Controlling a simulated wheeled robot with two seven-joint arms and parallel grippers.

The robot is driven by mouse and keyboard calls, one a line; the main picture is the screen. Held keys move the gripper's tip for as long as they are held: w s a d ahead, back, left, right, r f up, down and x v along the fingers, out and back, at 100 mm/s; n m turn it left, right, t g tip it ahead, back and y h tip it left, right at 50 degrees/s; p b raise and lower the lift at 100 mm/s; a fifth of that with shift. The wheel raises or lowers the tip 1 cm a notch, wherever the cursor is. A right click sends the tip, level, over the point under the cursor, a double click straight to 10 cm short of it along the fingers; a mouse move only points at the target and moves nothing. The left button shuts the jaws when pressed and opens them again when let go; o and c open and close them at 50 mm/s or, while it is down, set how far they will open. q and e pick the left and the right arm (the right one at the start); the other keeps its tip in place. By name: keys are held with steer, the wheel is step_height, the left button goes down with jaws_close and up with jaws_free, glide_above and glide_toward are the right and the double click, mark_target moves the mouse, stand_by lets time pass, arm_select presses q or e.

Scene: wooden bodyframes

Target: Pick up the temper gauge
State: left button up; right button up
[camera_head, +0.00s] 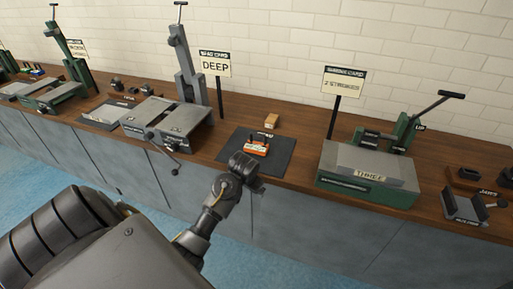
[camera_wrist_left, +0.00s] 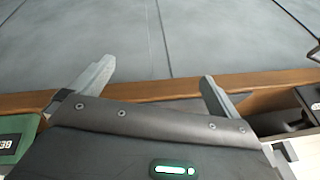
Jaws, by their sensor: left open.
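A small orange-red device with a dark handle (camera_head: 257,149) lies on a dark mat (camera_head: 277,160) on the bench. It may be the temper gauge, but its label is too small to read. My left gripper (camera_head: 250,170) is just in front of it, at the near edge of the mat, and partly overlaps the mat in the head view. In the left wrist view the two fingers (camera_wrist_left: 155,78) stand wide apart with nothing between them. The gauge does not show in that view. My right gripper is not in view.
The wooden bench (camera_head: 300,133) carries a grey press (camera_head: 182,115) on the left and a green press marked THREE (camera_head: 365,193) on the right. A DEEP sign (camera_head: 215,66) and a small wooden block (camera_head: 272,121) stand behind the mat. Grey cabinet fronts lie below.

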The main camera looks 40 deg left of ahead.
arm_select(q)
steer(key=shift+n, duration=0.8)
steer(key=w+a+r, duration=0.2)
steer(key=w, duration=0.1)
steer(key=w+a+r, duration=0.2)
steer(key=w, duration=0.1)
steer(key=w+a+r, duration=0.2)
steer(key=shift+w, duration=0.4)
steer(key=n+h, duration=0.1)
glide_toward(256, 145)
steer(key=x, duration=0.4)
steer(key=shift+f, duration=0.1)
steer(key=shift+p+x, duration=0.55)
steer(key=shift+x, duration=2.1)
steer(key=shift+s+d+t, duration=0.1)
steer(key=shift+t, duration=0.2)
steer(key=c, duration=0.9)
